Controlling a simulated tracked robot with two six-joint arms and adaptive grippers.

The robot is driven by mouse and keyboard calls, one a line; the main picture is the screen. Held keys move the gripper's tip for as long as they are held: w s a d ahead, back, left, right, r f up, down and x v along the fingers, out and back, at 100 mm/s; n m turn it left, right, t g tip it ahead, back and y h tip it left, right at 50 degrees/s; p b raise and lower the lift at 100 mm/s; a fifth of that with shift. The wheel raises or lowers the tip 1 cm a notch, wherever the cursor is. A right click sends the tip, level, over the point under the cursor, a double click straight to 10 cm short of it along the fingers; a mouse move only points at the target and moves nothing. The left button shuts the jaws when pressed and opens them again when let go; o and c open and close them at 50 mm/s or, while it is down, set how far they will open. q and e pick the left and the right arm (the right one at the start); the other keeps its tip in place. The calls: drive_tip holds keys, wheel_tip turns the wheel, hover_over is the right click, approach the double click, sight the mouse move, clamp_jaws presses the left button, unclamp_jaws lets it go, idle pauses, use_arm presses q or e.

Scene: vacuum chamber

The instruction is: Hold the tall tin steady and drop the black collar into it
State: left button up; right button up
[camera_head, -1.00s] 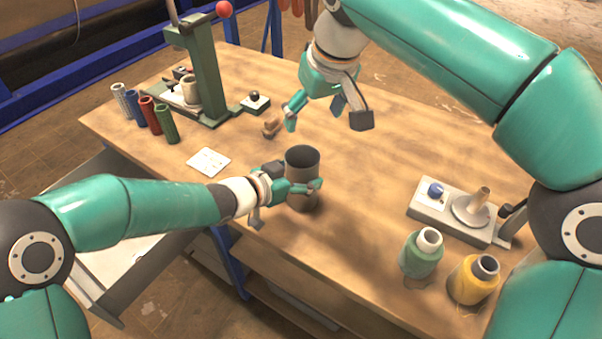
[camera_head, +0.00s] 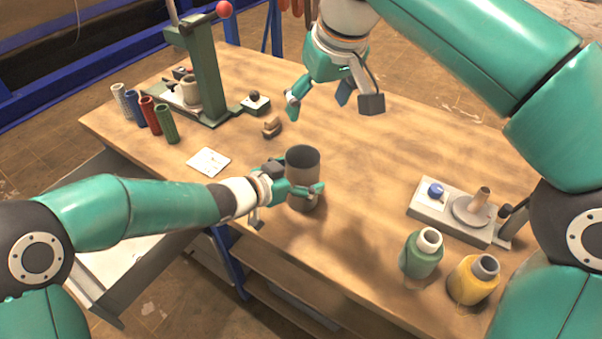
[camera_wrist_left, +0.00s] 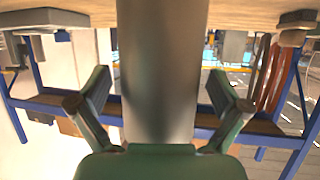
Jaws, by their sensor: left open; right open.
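The tall tin (camera_head: 303,165) is a dark grey cylinder standing upright near the front edge of the workbench. Its mouth faces up and its inside is shadowed. My left gripper (camera_head: 306,190) is open, with its fingers on both sides of the tin. In the left wrist view the tin (camera_wrist_left: 163,70) stands between the spread fingers, with a gap on each side. My right gripper (camera_head: 334,104) is open and empty, above the bench behind the tin. I cannot make out the black collar; the bottom of the tin is hidden.
A green press (camera_head: 207,75) stands at the back left, beside several coloured tubes (camera_head: 166,124). A white card (camera_head: 208,162) and a small wooden piece (camera_head: 271,126) lie near the tin. A winder (camera_head: 455,210), a green spool (camera_head: 421,254) and a yellow spool (camera_head: 473,280) stand at the right.

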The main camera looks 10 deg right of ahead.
use_arm(q)
drive_tip(key=shift+a, duration=0.1)
drive_tip(key=v, duration=1.1)
drive_tip(key=shift+s+a, duration=0.3)
drive_tip(key=shift+s, duration=0.05)
